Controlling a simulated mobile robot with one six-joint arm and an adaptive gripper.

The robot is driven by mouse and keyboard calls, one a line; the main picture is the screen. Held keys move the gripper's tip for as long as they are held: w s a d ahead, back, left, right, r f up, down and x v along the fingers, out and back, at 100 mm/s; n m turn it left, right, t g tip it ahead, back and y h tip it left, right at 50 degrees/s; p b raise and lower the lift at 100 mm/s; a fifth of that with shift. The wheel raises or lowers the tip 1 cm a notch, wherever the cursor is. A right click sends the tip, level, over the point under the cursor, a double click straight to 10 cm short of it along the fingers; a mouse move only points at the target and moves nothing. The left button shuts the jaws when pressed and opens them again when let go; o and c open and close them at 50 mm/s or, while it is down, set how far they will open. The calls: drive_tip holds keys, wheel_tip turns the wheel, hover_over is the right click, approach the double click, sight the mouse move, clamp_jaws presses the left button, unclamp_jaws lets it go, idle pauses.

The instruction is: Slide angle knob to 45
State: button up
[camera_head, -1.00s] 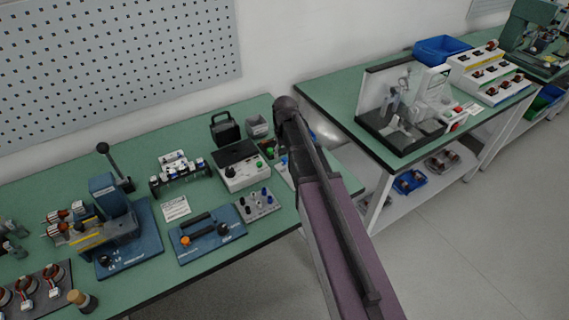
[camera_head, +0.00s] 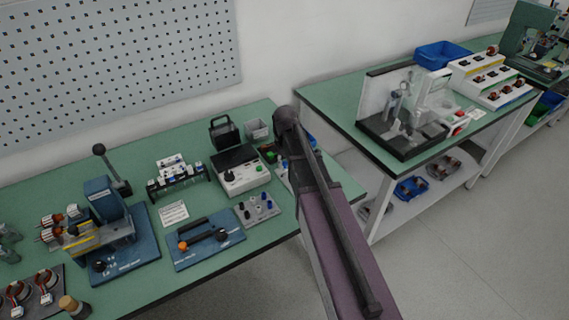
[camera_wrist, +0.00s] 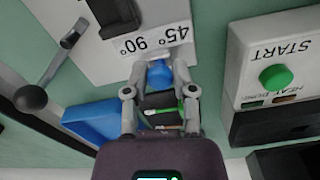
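In the wrist view a blue knob (camera_wrist: 160,74) sits at the edge of a pale angle plate (camera_wrist: 95,20). The plate's label (camera_wrist: 150,40) is upside down, with 45° on the right and 90° on the left. The knob lies below the label, near the gap between the two marks. My gripper (camera_wrist: 160,70) has one finger on each side of the knob. Whether the fingers press on it I cannot tell. In the head view my arm hides the gripper, the knob and most of the plate.
A box with a green START button (camera_wrist: 276,77) stands close on the right of the wrist view. A lever with a dark ball (camera_wrist: 31,97) is on the left, beside a blue bin (camera_wrist: 92,121). Another bench (camera_head: 335,110) stands to the right in the head view.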

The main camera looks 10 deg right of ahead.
clamp_jaws()
drive_tip(key=shift+s+a, duration=0.3)
drive_tip(key=shift+a, duration=0.35)
drive_tip(key=o, duration=0.7)
unclamp_jaws()
drive_tip(key=shift+a, duration=0.1)
drive_tip(key=shift+o, duration=0.2)
drive_tip(key=shift+w, duration=0.1)
